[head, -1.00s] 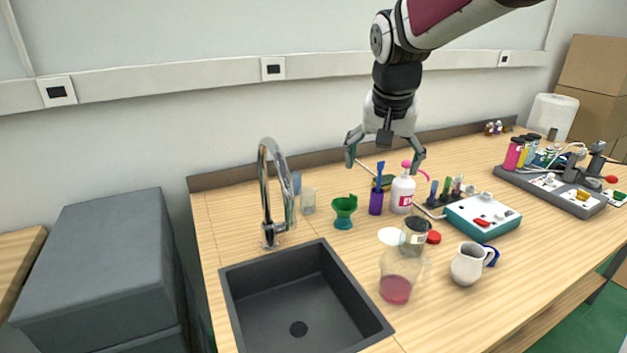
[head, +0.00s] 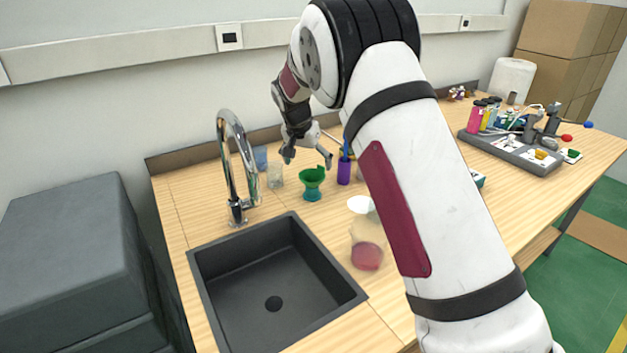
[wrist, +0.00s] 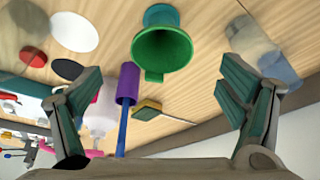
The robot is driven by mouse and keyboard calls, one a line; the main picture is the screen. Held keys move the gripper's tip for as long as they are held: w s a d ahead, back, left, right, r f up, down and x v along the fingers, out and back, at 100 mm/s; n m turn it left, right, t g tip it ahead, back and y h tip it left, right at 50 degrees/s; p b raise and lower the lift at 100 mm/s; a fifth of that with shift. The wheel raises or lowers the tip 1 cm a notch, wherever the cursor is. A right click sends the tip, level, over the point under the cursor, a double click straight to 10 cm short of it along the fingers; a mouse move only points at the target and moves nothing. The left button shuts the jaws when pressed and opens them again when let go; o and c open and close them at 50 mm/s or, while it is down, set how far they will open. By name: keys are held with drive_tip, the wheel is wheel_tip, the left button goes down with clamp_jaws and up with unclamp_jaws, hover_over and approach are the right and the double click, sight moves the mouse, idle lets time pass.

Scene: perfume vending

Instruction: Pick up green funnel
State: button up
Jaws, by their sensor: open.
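A purple holder (head: 344,171) with a blue stick stands close right of the funnel. A clear glass (head: 275,176) is close left. The faucet (head: 228,165) and dark sink (head: 205,262) are further left. A beaker with red liquid (head: 366,255) stands in front. My arm hides the table's middle.

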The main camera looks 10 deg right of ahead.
sight(311, 177)
drive_tip(key=x, duration=0.8)
drive_tip(key=shift+a+p, duration=0.15)
drive_tip(key=shift+p, duration=0.2)
drive_tip(key=shift+c, duration=0.5)
drive_tip(key=c, duration=0.9)
